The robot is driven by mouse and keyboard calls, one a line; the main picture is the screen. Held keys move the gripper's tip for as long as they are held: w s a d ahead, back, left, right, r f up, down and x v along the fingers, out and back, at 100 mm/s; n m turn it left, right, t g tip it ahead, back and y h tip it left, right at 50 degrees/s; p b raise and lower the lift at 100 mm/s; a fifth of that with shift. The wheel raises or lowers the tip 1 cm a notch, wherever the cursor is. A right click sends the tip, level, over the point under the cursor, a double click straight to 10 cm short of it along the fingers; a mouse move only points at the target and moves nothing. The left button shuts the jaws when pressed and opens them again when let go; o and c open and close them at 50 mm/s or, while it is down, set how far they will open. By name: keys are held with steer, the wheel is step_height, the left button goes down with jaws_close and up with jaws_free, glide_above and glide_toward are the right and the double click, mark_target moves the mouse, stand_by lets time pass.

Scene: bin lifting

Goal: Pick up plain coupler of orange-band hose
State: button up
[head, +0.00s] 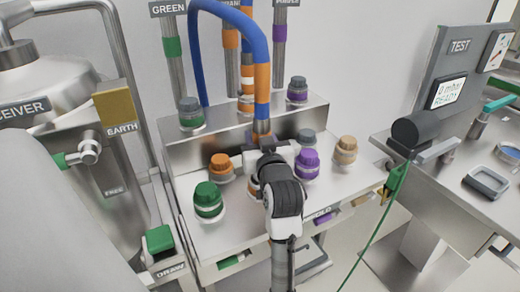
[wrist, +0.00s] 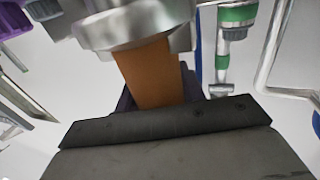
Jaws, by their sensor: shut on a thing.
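The blue hose (head: 232,14) arches down at the middle of the head view. An orange band (head: 262,85) is near its lower end, and the metal plain coupler (head: 261,127) is below that band. My gripper (head: 267,150) is at the coupler, just above the steel bench, and is shut on it. The coupler's lower part is hidden behind my gripper. In the wrist view, a metal collar (wrist: 128,24) and an orange section (wrist: 152,75) are close in front of my gripper, between its dark fingers.
Capped fittings stand around my gripper on the bench: green (head: 208,200), orange (head: 221,166), purple (head: 307,163) and tan (head: 346,149). A vertical green-banded pipe (head: 173,48) stands behind. A test table (head: 445,178) is at right, with a thin green cable (head: 386,208) hanging before it.

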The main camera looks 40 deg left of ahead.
step_height(320, 180, up, 16)
steer(key=shift+f+b, duration=0.1)
steer(key=shift+b, duration=0.2)
stand_by(0.5)
